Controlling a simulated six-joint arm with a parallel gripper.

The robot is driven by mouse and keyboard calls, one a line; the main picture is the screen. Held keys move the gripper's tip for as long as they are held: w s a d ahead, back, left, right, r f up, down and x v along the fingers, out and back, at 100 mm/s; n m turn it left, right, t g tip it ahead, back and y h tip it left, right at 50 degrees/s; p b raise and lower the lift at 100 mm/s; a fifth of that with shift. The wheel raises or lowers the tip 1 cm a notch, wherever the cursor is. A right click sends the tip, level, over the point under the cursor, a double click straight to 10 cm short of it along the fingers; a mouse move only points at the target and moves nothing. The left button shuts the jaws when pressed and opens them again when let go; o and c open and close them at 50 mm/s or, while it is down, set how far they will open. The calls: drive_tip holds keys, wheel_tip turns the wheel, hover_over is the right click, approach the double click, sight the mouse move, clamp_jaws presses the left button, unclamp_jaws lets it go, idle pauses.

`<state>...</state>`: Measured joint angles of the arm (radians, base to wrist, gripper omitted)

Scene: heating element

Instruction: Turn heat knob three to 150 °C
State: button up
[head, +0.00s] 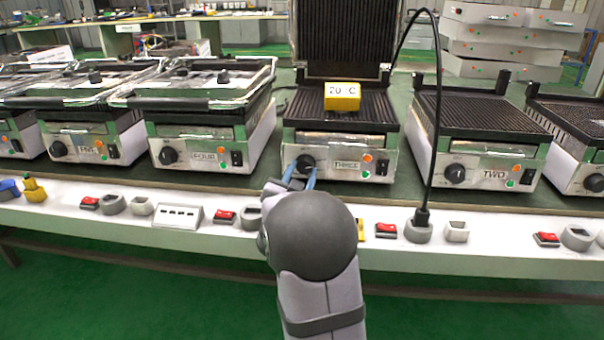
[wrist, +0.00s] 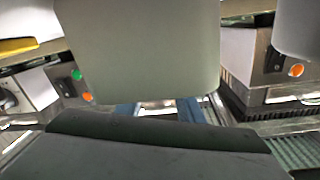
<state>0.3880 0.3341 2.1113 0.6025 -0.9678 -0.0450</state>
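Grill three (head: 338,140) stands in the middle of the head view with its lid raised and a "THREE" label on its front. Its black heat knob (head: 305,162) is at the left of that front panel. A yellow display block (head: 342,96) on its plate reads "20 °C". My gripper (head: 300,177) is at the knob, its two blue fingers apart, reaching up to the knob's lower edge. I cannot tell whether they touch it. The blue fingers (wrist: 160,108) also show apart in the wrist view, where my own grey parts hide much and the knob cannot be made out.
A black cable (head: 433,120) rises from a socket (head: 418,230) on the bench's front ledge. Red switches (head: 386,230) and other sockets line the ledge.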

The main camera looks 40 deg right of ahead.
drive_tip(key=shift+c, duration=1.3)
drive_tip(key=shift+m+b, duration=0.9)
drive_tip(key=shift+m, duration=1.3)
drive_tip(key=o, duration=1.1)
drive_tip(key=shift+c, duration=0.2)
drive_tip(key=shift+s, duration=0.1)
drive_tip(key=shift+p+v, duration=0.9)
drive_tip(key=shift+v, duration=2.7)
drive_tip(key=shift+r, duration=0.15)
